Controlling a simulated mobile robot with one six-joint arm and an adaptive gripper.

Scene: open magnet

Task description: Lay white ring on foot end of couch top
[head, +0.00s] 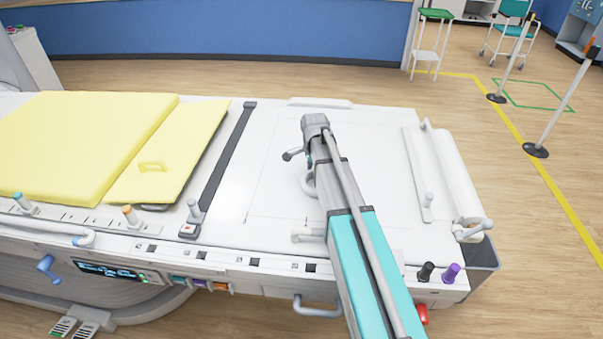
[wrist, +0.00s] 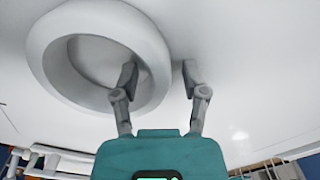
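The white ring (wrist: 45,58) shows large in the upper left of the wrist view, flat against the white couch top (wrist: 240,70). In the head view only a curved white part of the ring (head: 307,184) shows left of my arm; the rest is hidden. My gripper (wrist: 160,76) straddles the ring's wall, one finger inside the hole and the other outside. A small gap shows between the outer finger and the ring, so the gripper looks open. The couch top (head: 380,150) is bare around my arm in the head view.
A yellow pad (head: 75,140) covers the couch's left part, with a dark strap (head: 225,160) beside it. A white roll (head: 458,175) lies across the right end. Dark and purple knobs (head: 451,272) stand at the front right edge. Posts (head: 560,110) stand on the floor at right.

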